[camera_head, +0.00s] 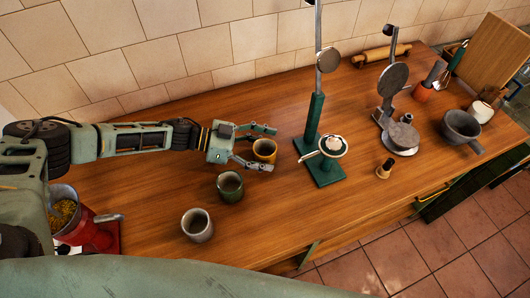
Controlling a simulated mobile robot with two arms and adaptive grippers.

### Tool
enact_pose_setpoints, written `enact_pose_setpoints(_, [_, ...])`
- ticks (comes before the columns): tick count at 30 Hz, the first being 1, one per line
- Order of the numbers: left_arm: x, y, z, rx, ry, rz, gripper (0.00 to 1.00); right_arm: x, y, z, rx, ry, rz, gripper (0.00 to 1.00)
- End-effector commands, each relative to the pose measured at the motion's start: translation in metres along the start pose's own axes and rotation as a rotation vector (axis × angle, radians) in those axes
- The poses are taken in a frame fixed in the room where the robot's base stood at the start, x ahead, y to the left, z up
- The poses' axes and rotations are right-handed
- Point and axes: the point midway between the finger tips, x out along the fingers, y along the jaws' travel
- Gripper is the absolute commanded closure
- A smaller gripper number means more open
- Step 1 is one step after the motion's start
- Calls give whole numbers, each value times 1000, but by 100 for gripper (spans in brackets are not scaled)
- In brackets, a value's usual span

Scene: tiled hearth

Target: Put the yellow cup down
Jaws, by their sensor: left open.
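The yellow cup (264,150) stands upright on the wooden counter (290,215), left of the green stand. My left gripper (268,148) reaches in from the left and is open. One finger passes behind the cup's rim and the other lies low on its front left side, so the cup is between or close to the fingers. I cannot tell whether either finger touches it. The cup's left side is partly hidden by the gripper. My right gripper is not in view.
A green cup (230,186) and a grey cup (197,225) stand in front of the gripper. A green scale-like stand (325,171) is close on the right. A grey press (401,135) and a grey pan (460,127) stand further right. The counter's front middle is clear.

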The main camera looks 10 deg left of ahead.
Motion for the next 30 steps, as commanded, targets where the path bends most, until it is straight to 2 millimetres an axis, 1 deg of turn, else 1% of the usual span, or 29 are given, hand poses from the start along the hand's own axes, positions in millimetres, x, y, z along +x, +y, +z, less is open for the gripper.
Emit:
enact_pose_setpoints(5, [0,0,1,0,0,0,30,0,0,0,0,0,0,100])
enact_pose_setpoints(21, [0,0,0,1,0,1,77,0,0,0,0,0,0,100])
enact_pose_setpoints(23, [0,0,0,1,0,1,82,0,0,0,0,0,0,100])
enact_pose_setpoints(24, [0,0,0,1,1,1,86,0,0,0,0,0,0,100])
enact_pose_setpoints(30, [-1,0,-2,2,2,1,86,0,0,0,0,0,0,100])
